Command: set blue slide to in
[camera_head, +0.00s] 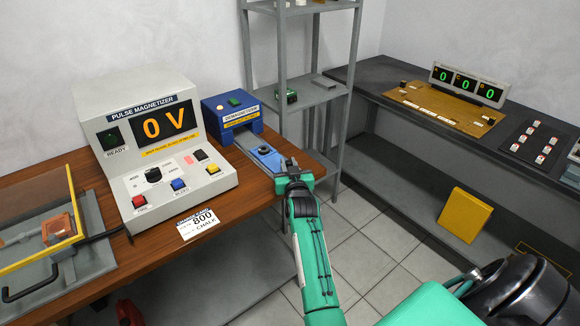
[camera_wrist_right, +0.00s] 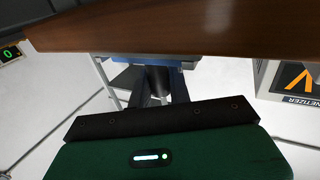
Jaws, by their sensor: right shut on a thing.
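The blue slide (camera_head: 269,162) lies on a grey track at the front of the blue demagnetizer box (camera_head: 231,112). It stands well out from the box, near the table edge, with a dark round piece (camera_head: 264,149) on top. My right gripper (camera_head: 291,170) is at the slide's near end. In the right wrist view its jaws (camera_wrist_right: 160,88) are shut on a dark round handle (camera_wrist_right: 159,80) below a blue edge. The handle is mostly hidden in the head view. My left gripper is not in view.
The pulse magnetizer (camera_head: 152,145), reading 0 V, stands left of the box on the wooden table (camera_head: 250,199). A grey shelf rack (camera_head: 310,92) stands behind. A dark bench (camera_head: 400,145) with a green-digit display (camera_head: 467,86) is at right. Tiled floor lies between.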

